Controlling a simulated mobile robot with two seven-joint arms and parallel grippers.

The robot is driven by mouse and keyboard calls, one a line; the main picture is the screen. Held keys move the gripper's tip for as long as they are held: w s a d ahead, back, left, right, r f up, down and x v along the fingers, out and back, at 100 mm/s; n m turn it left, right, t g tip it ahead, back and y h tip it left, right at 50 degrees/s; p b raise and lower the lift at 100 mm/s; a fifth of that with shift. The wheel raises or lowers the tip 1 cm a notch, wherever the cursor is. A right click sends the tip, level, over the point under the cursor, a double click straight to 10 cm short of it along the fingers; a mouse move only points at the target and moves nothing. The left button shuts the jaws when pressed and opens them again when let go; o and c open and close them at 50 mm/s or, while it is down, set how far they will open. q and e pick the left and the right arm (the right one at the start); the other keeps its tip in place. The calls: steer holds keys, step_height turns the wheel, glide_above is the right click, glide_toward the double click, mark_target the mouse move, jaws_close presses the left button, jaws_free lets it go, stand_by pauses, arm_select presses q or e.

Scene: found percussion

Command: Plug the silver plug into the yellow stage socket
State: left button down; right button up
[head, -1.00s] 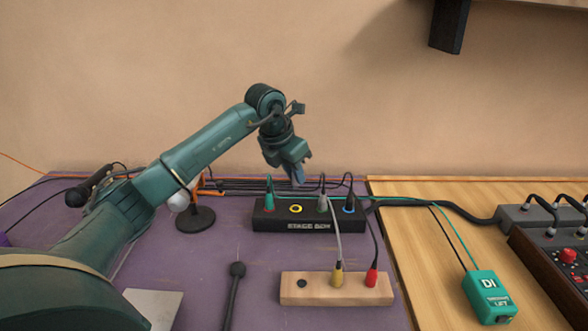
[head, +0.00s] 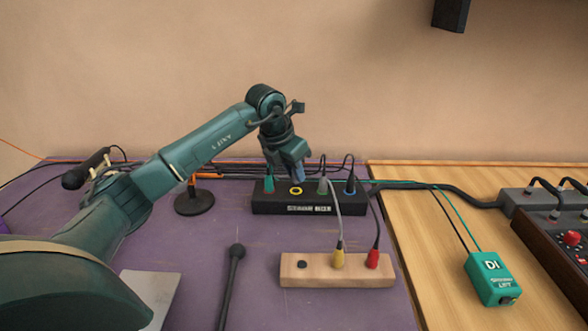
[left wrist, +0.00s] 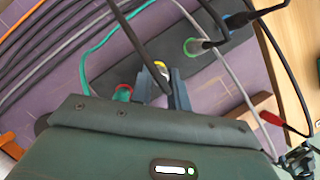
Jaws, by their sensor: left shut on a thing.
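The black stage box (head: 272,207) lies on the purple surface. Its yellow-ringed socket (head: 296,191) is bare in the head view; it also shows just past my fingertips in the left wrist view (left wrist: 160,66). My left gripper (head: 299,177) points down close above this socket. It is shut on a pale thing (left wrist: 163,101), apparently the silver plug, mostly hidden between the fingers. A dark cable crosses by the fingers. I cannot tell whether the plug tip touches the socket. My right gripper is not in view.
A teal plug (head: 269,184) stands left of the yellow socket; grey (head: 322,187) and black (head: 350,186) plugs stand to its right. A wooden block (head: 312,275) with yellow and red plugs lies in front. Cables run behind. A black microphone (head: 233,270) lies on the purple surface.

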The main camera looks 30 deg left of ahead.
arm_select(q)
steer(key=shift+p, duration=0.5)
stand_by(1.1)
steer(key=shift+f+b, duration=0.7)
steer(key=shift+f, duration=0.3)
steer(key=shift+f, duration=0.3)
steer(key=shift+f, duration=0.15)
steer(key=c, duration=1.3)
jaws_free()
steer(key=shift+o, duration=0.2)
